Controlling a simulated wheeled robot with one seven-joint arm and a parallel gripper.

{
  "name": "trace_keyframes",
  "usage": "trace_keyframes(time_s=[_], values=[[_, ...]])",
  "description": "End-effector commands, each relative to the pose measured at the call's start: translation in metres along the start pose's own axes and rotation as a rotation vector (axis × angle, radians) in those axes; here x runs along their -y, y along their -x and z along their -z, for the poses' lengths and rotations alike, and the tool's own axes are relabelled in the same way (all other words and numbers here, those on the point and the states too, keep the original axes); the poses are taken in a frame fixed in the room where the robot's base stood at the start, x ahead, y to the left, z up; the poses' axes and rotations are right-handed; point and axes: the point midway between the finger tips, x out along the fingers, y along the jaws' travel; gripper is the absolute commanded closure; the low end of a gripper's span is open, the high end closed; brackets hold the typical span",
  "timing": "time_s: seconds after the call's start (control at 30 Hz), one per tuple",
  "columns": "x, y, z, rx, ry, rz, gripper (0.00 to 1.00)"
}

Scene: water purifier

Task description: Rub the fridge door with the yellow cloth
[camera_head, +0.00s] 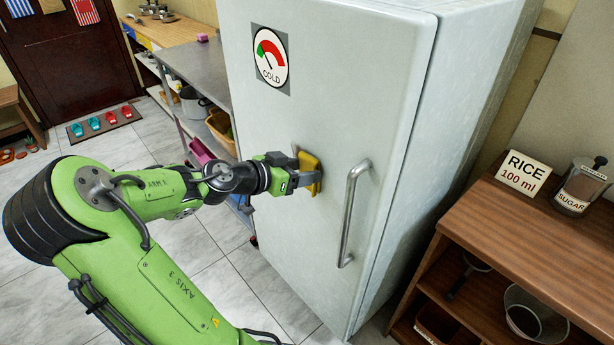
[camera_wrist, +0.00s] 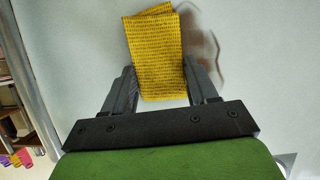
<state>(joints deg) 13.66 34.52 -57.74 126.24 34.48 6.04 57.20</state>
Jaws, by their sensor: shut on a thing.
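The pale grey fridge door (camera_head: 300,110) stands upright and closed in the head view, with a vertical metal handle (camera_head: 349,215) on its right side. My gripper (camera_head: 309,172) is at the door's middle height, just left of the handle. It is shut on the yellow cloth (camera_wrist: 155,50), which is folded and sticks out past the fingers. The cloth also shows against the door in the head view (camera_head: 310,163). In the wrist view the fridge door (camera_wrist: 85,50) fills the background and a shadow falls beside the cloth. I cannot tell whether the cloth touches the door.
A round COLD gauge sticker (camera_head: 270,60) is on the upper door. A metal shelf table (camera_head: 195,75) stands left of the fridge. A wooden shelf (camera_head: 520,250) with a RICE sign (camera_head: 524,173) and a sugar jar (camera_head: 582,187) stands at right. Tiled floor lies below.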

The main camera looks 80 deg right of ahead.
Motion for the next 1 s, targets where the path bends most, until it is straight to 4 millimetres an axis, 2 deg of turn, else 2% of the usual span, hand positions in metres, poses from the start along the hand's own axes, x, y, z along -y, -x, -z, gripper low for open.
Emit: trace_keyframes(time_s=[0.27, 0.5, 0.73, 1.0], values=[[0.016, 0.0, 0.001, -0.001, -0.001, 0.003, 0.67], [0.041, -0.001, 0.003, -0.001, -0.002, 0.005, 0.67], [0.052, -0.001, 0.004, -0.001, -0.001, 0.007, 0.67], [0.079, 0.002, 0.005, -0.002, -0.002, 0.008, 0.67]])
